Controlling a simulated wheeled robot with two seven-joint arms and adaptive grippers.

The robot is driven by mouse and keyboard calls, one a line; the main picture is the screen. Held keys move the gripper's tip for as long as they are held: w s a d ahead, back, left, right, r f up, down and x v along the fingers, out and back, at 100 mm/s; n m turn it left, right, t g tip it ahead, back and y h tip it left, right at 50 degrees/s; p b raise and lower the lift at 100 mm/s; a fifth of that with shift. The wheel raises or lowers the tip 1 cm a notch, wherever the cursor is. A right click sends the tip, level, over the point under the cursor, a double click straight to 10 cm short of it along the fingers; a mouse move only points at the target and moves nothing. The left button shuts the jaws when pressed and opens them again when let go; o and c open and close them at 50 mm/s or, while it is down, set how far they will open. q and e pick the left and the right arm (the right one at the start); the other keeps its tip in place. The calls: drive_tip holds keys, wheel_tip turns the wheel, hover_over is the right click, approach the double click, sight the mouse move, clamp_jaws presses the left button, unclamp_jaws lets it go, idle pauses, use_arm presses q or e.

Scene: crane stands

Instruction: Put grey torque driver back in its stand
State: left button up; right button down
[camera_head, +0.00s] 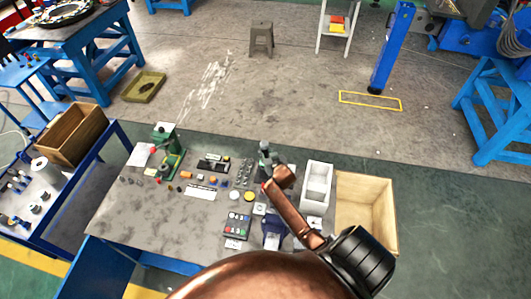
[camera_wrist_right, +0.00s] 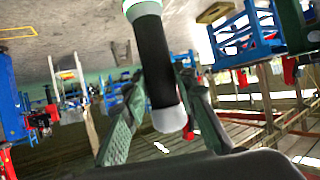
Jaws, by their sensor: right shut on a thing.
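My right gripper (camera_head: 266,160) is over the back edge of the workbench (camera_head: 130,215), right of its middle. In the right wrist view its two green-grey fingers (camera_wrist_right: 160,88) are shut on the torque driver (camera_wrist_right: 158,60). The driver has a black middle, a light grey rounded end towards the camera and a pale, green-banded far end. It looks clear of the bench. In the head view the driver is too small to tell from the gripper. I cannot make out its stand for certain among the small items. My left gripper is not in view.
A green press-like device (camera_head: 172,163) stands at the bench's back left. A white bin (camera_head: 316,184) and a wooden box (camera_head: 368,208) are at the right. A blue vise-like item (camera_head: 272,238) is near the front. Several small parts crowd the middle; the front left is bare.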

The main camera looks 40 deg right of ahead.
drive_tip(key=shift+w+f+b, duration=0.1)
drive_tip(key=shift+f+b, duration=0.35)
drive_tip(key=shift+f, duration=0.1)
drive_tip(key=c, duration=1.6)
unclamp_jaws()
drive_tip(key=shift+o, duration=0.5)
drive_tip(key=shift+s+f, duration=0.2)
drive_tip(key=shift+f, duration=0.05)
drive_tip(key=shift+s+a+r+p, duration=0.1)
drive_tip(key=shift+s+r+p, duration=0.2)
drive_tip(key=shift+p, duration=0.15)
drive_tip(key=shift+p+v, duration=0.95)
drive_tip(key=shift+v, duration=0.05)
drive_tip(key=shift+p+v, duration=0.95)
drive_tip(key=shift+v, duration=0.15)
